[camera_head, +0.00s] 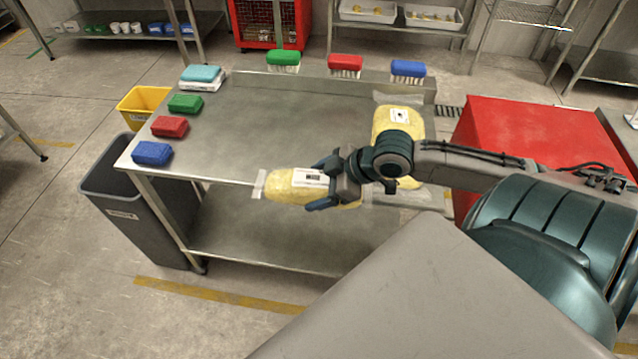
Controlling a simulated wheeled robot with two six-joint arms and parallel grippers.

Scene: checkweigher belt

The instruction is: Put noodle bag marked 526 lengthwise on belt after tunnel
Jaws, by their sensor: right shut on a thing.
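A yellow noodle bag (282,188) with a white label and clear ends lies left-to-right at the front edge of a steel table. My right gripper (322,184) is shut around its right part. The bag overlaps the table's front edge in the picture; I cannot tell whether it touches the table. A second yellow noodle bag (399,118) is farther back at the table's right end, partly hidden by my right wrist. The marks on both labels are too small to read. No belt or tunnel shows in this view. My left gripper is not in view.
The steel table (270,125) is bare in the middle. Blue (152,153), red (169,127) and green (185,104) sponges line its left side; several brushes stand along the back. A red cabinet (540,125) stands right, a grey bin (122,190) left.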

